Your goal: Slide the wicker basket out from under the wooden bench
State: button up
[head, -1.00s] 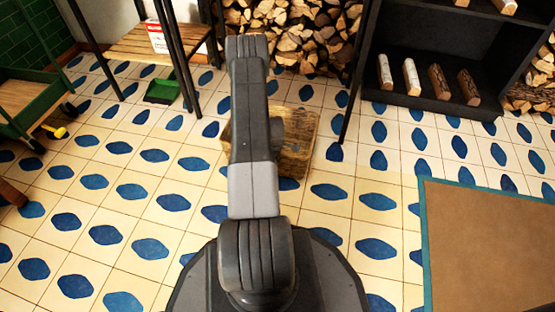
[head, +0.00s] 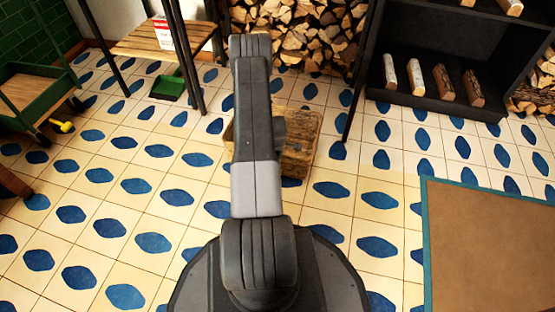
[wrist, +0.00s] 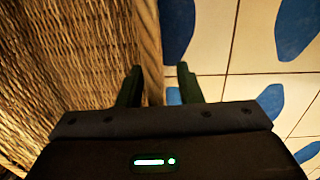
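The wicker basket (head: 301,143) stands on the tiled floor in the head view, partly hidden behind my arm. In the wrist view its woven side (wrist: 60,60) fills the left, with its edge running down between my fingers. My gripper (wrist: 158,82) has its fingers apart, one on the basket's side of that edge and one over the tiles. A gap shows between the edge and the right finger. The gripper is hidden in the head view. A slatted wooden surface (head: 150,42), perhaps part of the bench, shows at upper left between black legs; the bench top is not identifiable.
A thin black leg (head: 352,95) stands right of the basket. A black shelf (head: 440,108) with logs is at upper right, stacked firewood (head: 305,35) behind. A green cart (head: 30,92) and green dustpan (head: 167,87) are left. The foreground tiles are mostly clear.

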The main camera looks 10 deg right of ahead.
notch_tip(320, 180, up, 14)
jog(key=s+p, duration=0.1)
jog(key=p, duration=0.4)
jog(key=shift+a, duration=0.25)
jog(key=shift+f, duration=0.15)
jog(key=f+b, duration=0.1)
jog(key=f, duration=0.3)
jog(key=f+b, duration=0.2)
jog(key=f, duration=0.3)
jog(key=w+f+b, duration=0.1)
jog(key=f+b, duration=0.1)
jog(key=f, duration=0.2)
jog(key=shift+d+f, duration=0.25)
jog(key=shift+f, duration=0.1)
